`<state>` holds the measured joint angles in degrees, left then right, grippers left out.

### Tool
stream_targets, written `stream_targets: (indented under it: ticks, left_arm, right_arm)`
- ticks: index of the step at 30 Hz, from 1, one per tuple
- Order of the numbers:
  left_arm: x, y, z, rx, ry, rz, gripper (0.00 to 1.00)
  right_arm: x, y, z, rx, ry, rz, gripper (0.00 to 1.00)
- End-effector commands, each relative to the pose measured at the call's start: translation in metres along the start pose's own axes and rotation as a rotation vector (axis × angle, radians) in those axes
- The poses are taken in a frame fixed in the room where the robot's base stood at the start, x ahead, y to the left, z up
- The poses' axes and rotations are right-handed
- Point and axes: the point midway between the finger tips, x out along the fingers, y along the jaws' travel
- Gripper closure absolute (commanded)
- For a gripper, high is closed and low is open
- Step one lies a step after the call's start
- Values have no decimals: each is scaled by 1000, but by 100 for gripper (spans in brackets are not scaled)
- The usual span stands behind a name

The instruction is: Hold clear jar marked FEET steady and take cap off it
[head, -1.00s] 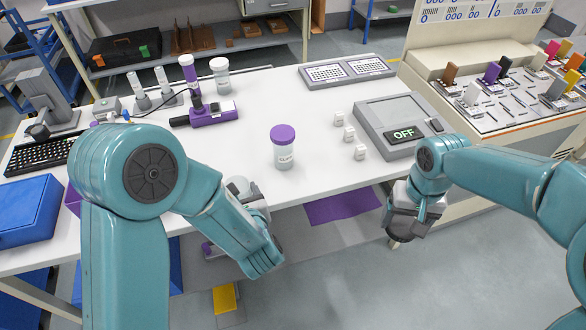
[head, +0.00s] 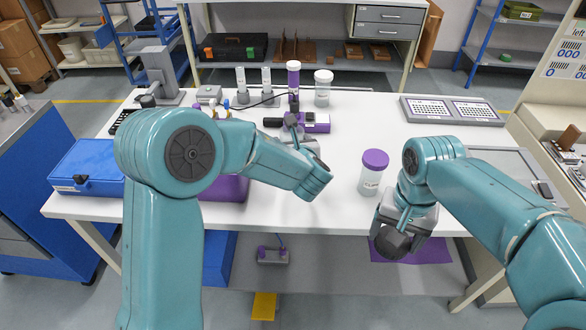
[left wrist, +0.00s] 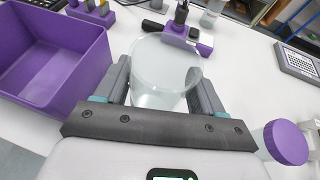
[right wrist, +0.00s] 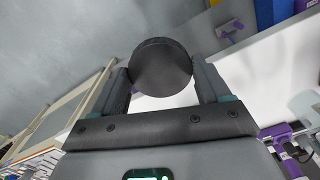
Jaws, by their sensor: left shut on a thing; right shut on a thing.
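My left gripper (left wrist: 160,70) is shut on a clear jar (left wrist: 165,90). In the left wrist view the jar stands between the fingers with its wide round mouth open. No FEET marking can be read. In the head view my left gripper (head: 304,142) is mostly behind its own arm, and the jar is hidden or too unclear to make out. My right gripper (right wrist: 160,75) is shut on a dark round cap (right wrist: 160,62). In the head view the cap (head: 393,243) is off the jar, held low in front of the table's front edge.
A purple-lidded jar (head: 372,172) stands between my grippers on the white table (head: 330,215). A purple bin (left wrist: 55,55) is left of the clear jar. A purple device (head: 316,122) and several jars are behind. A blue box (head: 88,167) is at left.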

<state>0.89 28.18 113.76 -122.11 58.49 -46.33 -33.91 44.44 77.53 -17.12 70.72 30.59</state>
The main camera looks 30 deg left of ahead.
Motion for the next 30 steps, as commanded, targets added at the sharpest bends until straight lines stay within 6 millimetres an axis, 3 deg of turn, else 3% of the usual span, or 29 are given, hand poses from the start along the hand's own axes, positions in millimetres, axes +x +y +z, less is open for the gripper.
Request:
stream_targets:
  ticks: [3, 8, 15, 29, 30]
  left_arm:
    - [11, 0, -25, 3, 3, 1, 100]
    - [17, 0, -39, 2, 0, -1, 100]
    - [30, 0, -73, 3, 1, -1, 100]
    - [34, 0, -80, 0, -2, -2, 100]
    - [33, 0, -80, 0, -1, -2, 25]
  right_arm:
    - [1, 0, 0, 1, 0, 0, 60]
    - [1, -1, 0, 2, 0, 0, 60]
    - [1, -2, 0, 1, 0, 0, 60]
    - [7, -1, 0, 1, 0, 0, 60]
    - [6, -1, 0, 1, 0, 0, 60]
